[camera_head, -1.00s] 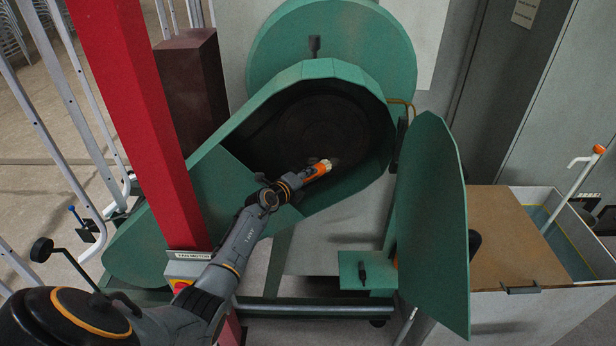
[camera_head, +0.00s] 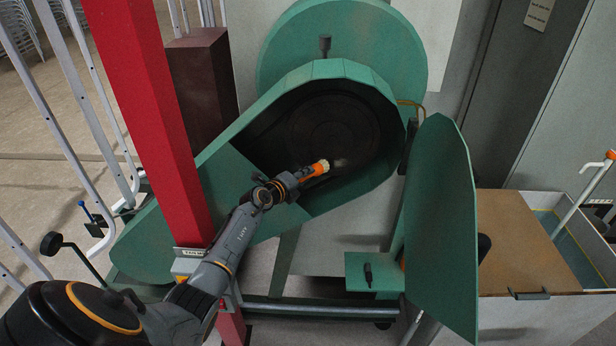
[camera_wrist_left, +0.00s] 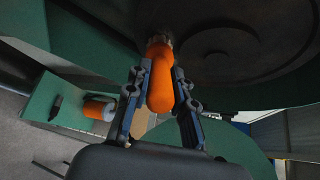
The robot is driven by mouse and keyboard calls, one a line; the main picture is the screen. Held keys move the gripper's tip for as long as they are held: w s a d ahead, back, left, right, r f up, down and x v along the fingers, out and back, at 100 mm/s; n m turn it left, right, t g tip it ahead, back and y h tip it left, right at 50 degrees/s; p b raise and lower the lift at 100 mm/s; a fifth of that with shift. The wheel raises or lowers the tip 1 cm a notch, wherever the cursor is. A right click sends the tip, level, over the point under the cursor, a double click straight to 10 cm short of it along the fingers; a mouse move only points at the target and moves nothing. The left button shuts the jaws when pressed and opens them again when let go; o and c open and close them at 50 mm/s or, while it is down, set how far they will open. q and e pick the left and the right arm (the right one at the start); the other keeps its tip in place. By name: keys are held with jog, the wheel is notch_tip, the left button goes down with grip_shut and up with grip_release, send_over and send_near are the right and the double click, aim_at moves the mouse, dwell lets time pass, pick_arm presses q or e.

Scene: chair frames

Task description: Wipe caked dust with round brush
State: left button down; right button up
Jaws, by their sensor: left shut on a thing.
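My left gripper (camera_head: 288,184) is shut on the orange handle of the round brush (camera_head: 315,169). The brush points right into the open green machine housing (camera_head: 228,150), its pale bristles leading. A faint tan patch, seemingly the caked dust (camera_head: 341,163), shows on the dark inner face just right of the bristles. A small gap seems to lie between them; contact cannot be told. In the left wrist view my left gripper (camera_wrist_left: 161,88) clasps the orange brush handle (camera_wrist_left: 160,82), with the bristles at the dark round interior (camera_wrist_left: 215,55). My right gripper is not in view.
A red post (camera_head: 150,120) stands close beside my left arm. The open green cover (camera_head: 440,220) stands right of the housing, with a small green shelf (camera_head: 358,276) left of it. A bin with a brown lid (camera_head: 520,240) stands at the right.

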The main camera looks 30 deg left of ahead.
pick_arm(q)
jog(key=shift+s+a, duration=0.3)
jog(key=shift+a, duration=0.2)
jog(key=shift+s+a+r, duration=0.1)
jog(key=shift+s+a, duration=0.2)
jog(key=shift+a, duration=0.2)
jog(key=shift+s+a, duration=0.25)
jog(key=shift+a, duration=0.2)
jog(key=s+d, duration=0.3)
jog(key=s, duration=0.2)
jog(key=shift+s+d, duration=0.1)
